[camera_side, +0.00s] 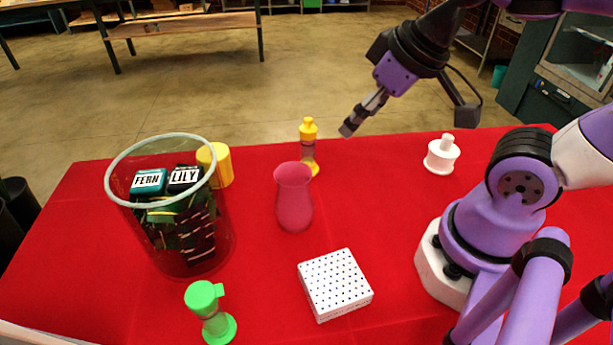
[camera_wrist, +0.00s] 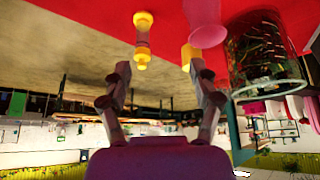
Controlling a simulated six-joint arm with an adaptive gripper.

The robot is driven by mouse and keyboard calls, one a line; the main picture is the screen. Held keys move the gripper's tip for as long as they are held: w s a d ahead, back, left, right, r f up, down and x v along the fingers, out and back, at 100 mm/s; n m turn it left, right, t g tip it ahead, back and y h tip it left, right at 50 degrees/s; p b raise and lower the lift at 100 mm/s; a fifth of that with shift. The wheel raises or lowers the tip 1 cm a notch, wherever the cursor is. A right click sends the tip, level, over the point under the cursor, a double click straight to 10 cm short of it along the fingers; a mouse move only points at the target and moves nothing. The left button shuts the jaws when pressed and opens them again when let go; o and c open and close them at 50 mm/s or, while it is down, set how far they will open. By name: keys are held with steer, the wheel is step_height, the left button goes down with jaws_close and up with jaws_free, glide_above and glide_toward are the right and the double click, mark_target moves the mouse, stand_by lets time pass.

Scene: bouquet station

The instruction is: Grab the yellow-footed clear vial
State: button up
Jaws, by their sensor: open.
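The yellow-footed clear vial (camera_side: 309,152) stands upright near the far edge of the red table in the side view, with a yellow cap, a see-through body and a yellow foot. It also shows in the wrist view (camera_wrist: 142,38), beyond the fingertips and left of the middle between them. My gripper (camera_side: 349,128) is in the air to the right of the vial, apart from it. In the wrist view my gripper (camera_wrist: 163,72) has its two fingers wide apart with nothing between them.
A pink vase (camera_side: 294,198) stands just in front of the vial. A yellow cylinder (camera_side: 222,165) and a big clear bin (camera_side: 122,185) holding FERN and LILY blocks are left. A green-footed vial (camera_side: 211,315), white perforated block (camera_side: 335,284) and white knobbed piece (camera_side: 441,157) stand apart.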

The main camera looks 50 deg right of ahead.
steer(key=n+g+y, duration=0.1)
steer(key=n+y, duration=0.1)
steer(key=n, duration=0.2)
glide_toward(316, 129)
step_height(316, 129, down, 2)
steer(key=w+a, duration=0.1)
steer(key=shift+n+g, duration=0.3)
steer(key=x, duration=0.5)
steer(key=shift+w+d+f, duration=0.3)
steer(key=shift+w+f, duration=0.05)
steer(key=x, duration=0.5)
steer(key=shift+f, duration=0.35)
jaws_close()
